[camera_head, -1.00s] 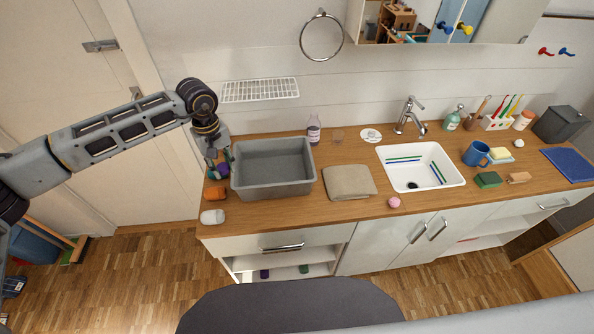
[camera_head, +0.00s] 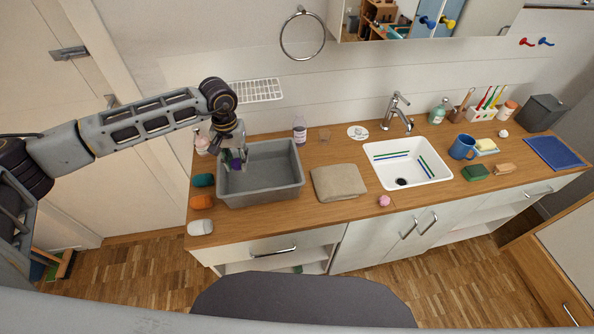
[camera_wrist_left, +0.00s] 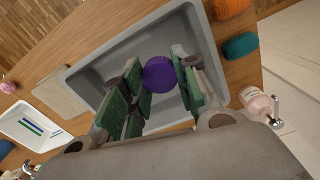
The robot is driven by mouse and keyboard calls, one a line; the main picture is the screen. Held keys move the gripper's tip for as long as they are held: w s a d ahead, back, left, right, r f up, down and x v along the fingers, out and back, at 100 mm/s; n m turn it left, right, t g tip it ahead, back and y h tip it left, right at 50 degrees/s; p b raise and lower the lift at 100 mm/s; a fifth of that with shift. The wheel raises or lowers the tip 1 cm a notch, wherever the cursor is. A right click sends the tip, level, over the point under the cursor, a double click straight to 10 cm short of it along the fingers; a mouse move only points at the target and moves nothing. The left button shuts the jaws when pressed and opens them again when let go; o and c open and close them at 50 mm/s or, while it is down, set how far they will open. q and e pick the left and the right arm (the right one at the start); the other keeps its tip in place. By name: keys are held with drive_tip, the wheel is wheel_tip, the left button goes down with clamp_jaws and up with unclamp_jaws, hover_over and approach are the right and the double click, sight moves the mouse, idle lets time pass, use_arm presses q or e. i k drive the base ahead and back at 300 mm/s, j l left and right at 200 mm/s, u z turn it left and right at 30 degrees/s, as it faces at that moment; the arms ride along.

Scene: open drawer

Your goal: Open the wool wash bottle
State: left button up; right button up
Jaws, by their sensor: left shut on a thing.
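A clear bottle with a pale label and dark cap (camera_head: 299,130) stands upright on the counter behind the grey basin (camera_head: 291,183). A pinkish bottle with a label (camera_head: 202,144) stands at the counter's left end, also seen in the left wrist view (camera_wrist_left: 256,101). I cannot read which is the wool wash bottle. My left gripper (camera_head: 235,164) is shut on a purple wool ball (camera_wrist_left: 159,74) over the basin, between its green-padded fingers. How far the ball is above the basin floor is hard to tell. My right gripper is not in view.
Teal (camera_head: 203,180), orange (camera_head: 202,202) and white (camera_head: 200,227) wool balls lie left of the basin. A folded beige towel (camera_head: 338,182) and the sink (camera_head: 428,174) are to the right.

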sight(299, 125)
drive_tip(key=i+z, duration=0.1)
drive_tip(key=z, duration=0.3)
drive_tip(key=i+j+z, duration=0.1)
drive_tip(key=z, duration=0.3)
drive_tip(key=i+j+z, duration=0.1)
drive_tip(key=z, duration=0.25)
